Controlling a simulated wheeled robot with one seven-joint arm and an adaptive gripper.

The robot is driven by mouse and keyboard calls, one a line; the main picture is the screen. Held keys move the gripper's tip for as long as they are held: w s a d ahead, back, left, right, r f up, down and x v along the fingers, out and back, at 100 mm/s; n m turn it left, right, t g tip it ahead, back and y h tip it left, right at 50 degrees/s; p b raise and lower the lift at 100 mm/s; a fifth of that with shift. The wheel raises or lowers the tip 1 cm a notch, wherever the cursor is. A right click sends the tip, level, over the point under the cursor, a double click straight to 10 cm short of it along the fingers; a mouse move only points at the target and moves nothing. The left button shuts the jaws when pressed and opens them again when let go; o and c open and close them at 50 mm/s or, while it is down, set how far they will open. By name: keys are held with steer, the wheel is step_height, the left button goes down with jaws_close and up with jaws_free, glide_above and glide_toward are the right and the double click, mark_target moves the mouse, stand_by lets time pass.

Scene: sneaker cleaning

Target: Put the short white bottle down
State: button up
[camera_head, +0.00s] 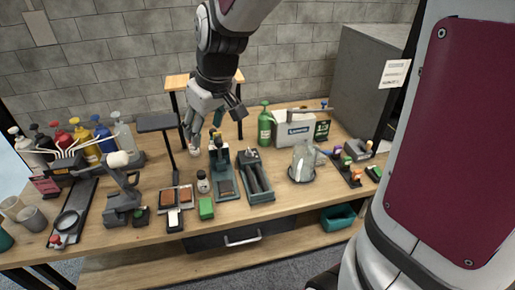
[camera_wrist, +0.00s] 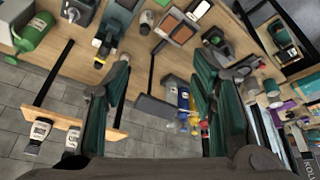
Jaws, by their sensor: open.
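A short white bottle (camera_head: 203,183) with a dark cap stands upright on the wooden table, beside the brown brush blocks. It also shows near the top of the wrist view (camera_wrist: 147,19). My gripper (camera_head: 214,128) hangs above the back of the table, behind and above this bottle. In the wrist view its two green-padded fingers are spread wide, and the gap between them (camera_wrist: 160,75) is empty. Two more white bottles with dark labels (camera_wrist: 40,130) (camera_wrist: 73,137) stand by a raised wooden shelf (camera_wrist: 100,128). The gripper does not touch any bottle that I can see.
A grey stand plate (camera_head: 157,122) is left of my gripper. A tool tray (camera_head: 257,178), a glass jug (camera_head: 303,162) and a green bottle (camera_head: 265,126) are to the right. Several coloured spray bottles (camera_head: 82,140) crowd the left. The table's front edge has bare wood.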

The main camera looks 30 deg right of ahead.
steer(key=s+r+m, duration=0.1)
steer(key=s+r, duration=0.2)
steer(key=s, duration=0.7)
steer(key=s+r+m+t, duration=0.1)
steer(key=s+r, duration=0.3)
steer(key=s, duration=0.7)
steer(key=shift+d+m+h, duration=0.4)
steer(key=shift+m, duration=0.4)
